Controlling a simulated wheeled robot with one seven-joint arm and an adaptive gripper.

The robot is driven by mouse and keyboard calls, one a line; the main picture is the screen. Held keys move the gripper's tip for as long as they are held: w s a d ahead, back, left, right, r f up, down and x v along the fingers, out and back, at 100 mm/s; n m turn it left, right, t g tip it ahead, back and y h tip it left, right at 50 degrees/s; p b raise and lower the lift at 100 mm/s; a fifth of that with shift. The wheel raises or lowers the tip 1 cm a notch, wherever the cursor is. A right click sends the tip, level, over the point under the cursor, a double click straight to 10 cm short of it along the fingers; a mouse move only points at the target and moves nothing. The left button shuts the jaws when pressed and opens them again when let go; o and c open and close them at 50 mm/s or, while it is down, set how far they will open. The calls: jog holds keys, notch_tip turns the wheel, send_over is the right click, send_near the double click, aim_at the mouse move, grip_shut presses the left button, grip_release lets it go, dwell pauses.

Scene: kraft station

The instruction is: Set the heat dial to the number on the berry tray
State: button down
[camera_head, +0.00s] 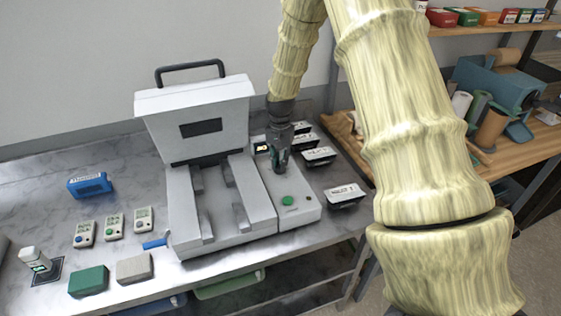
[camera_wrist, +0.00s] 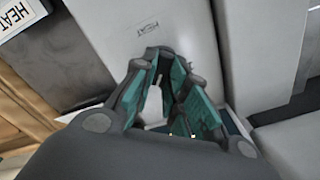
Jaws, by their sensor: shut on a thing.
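A pale grey sealing machine (camera_head: 205,130) stands on the metal bench, with a control panel (camera_head: 300,205) along its right side. My gripper (camera_head: 281,165) points down onto the back part of this panel, beside a small dark display (camera_head: 262,147) with yellow digits too small to read. In the wrist view my gripper (camera_wrist: 168,95) is shut with its teal pads around the heat dial (camera_wrist: 154,104), of which only a pale part shows. Black trays with white labels stand right of the machine, the nearest one (camera_head: 345,196) in front. I cannot read which is the berry tray.
A green button (camera_head: 287,200) sits on the panel's front. Several small devices, a blue box (camera_head: 89,185), a green block (camera_head: 88,281) and a grey block (camera_head: 134,269) lie left of the machine. A wooden bench (camera_head: 510,145) with a blue dispenser stands at the right.

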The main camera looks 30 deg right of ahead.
aim_at(279, 163)
jog(key=n, duration=0.5)
jog(key=shift+w+a+n, duration=0.1)
jog(key=shift+n, duration=0.2)
jog(key=n, duration=0.5)
jog(key=shift+a+n, duration=0.1)
jog(key=shift+n, duration=0.5)
jog(key=c, duration=1.4)
grip_release()
jog(key=shift+r, duration=0.1)
notch_tip(279, 163, up, 12)
jog(key=shift+f, duration=0.1)
